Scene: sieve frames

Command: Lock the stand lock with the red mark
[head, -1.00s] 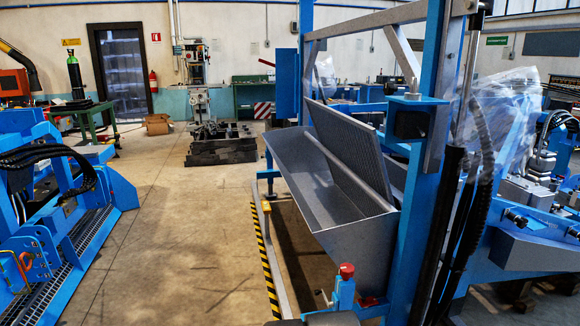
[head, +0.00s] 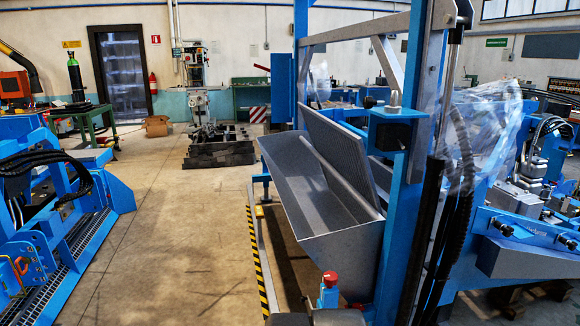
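A small blue post with a red cap (head: 329,290) stands low at the bottom centre, in front of the grey sloped metal trough (head: 345,262). My gripper is not clearly in view. Dark rounded parts at the bottom edge, below the post, may be mine, and they hide the post's foot.
A tall blue column (head: 396,220) with a dark hose stands right of the trough. A yellow-black striped rail (head: 257,255) runs along its left. Blue machinery (head: 95,205) stands at the far left. The concrete floor (head: 170,235) between is clear.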

